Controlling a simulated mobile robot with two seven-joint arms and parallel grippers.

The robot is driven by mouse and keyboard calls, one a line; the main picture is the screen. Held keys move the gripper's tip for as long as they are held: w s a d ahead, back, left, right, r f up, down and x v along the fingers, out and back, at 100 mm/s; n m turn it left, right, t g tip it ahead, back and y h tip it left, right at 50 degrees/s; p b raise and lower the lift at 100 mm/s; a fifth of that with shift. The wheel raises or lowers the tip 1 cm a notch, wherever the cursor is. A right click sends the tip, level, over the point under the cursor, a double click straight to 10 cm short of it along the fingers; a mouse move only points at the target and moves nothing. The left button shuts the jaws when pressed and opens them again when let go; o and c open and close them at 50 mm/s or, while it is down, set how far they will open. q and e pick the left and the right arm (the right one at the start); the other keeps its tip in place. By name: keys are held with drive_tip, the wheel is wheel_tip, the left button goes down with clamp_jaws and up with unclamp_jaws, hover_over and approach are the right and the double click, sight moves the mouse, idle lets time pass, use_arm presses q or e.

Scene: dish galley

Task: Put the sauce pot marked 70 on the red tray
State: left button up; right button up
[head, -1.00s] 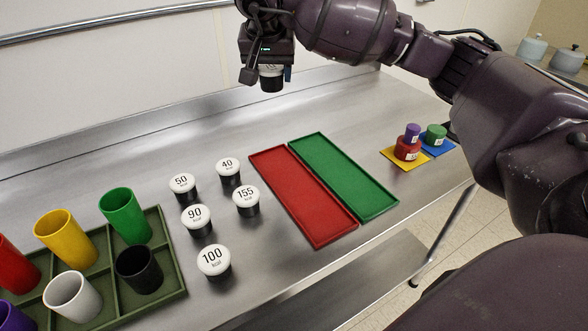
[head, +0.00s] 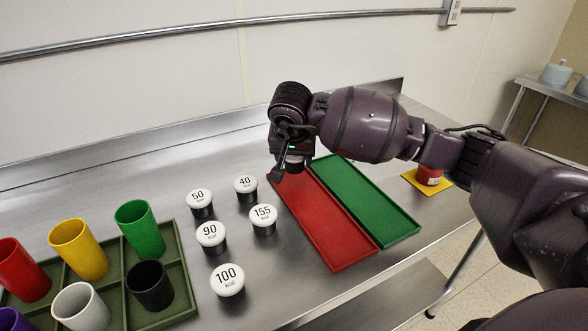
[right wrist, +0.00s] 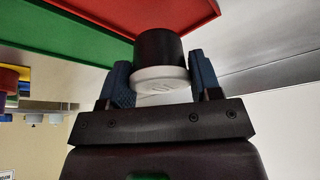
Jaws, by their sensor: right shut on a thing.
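My right gripper (head: 290,172) is shut on a sauce pot (head: 296,163) at the far end of the red tray (head: 322,228). In the right wrist view the pot (right wrist: 158,48) has a black body and a white lid, held between two blue finger pads (right wrist: 162,82). Its number cannot be read now. The red tray also shows beyond the pot in the right wrist view (right wrist: 165,12); whether the pot touches it cannot be told. The tray's visible part is empty. My left gripper is not in view.
Several other pots stand left of the red tray, marked 50 (head: 199,197), 40 (head: 245,184), 155 (head: 263,213), 90 (head: 211,233) and 100 (head: 228,277). An empty green tray (head: 365,200) adjoins on the right. A cup rack (head: 178,272) stands at left.

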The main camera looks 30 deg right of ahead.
sight(294, 170)
wheel_tip(294, 170, down, 4)
drive_tip(key=shift+r, duration=0.15)
drive_tip(key=shift+f, duration=0.25)
drive_tip(key=o, duration=0.9)
